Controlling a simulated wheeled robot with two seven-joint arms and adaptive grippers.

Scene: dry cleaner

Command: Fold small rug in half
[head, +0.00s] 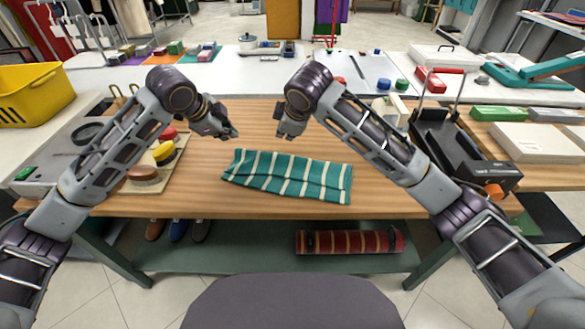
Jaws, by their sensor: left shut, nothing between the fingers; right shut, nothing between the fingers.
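The small rug (287,178), teal with cream stripes, lies on the wooden table (225,204) near the middle of the head view. It forms a long narrow strip, slightly slanted, with its right end lower in the picture. I cannot tell clearly whether it lies in one layer or two. My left gripper (233,134) is shut and empty, above and beyond the rug's left end. My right gripper (281,134) is shut and empty, beyond the rug's middle. Both are apart from the rug.
Round brushes (164,152) lie on a board at the left. A black device (450,140) stands at the right. A rolled red striped rug (350,241) and shoes (178,230) are on the lower shelf. Bare wood surrounds the teal rug.

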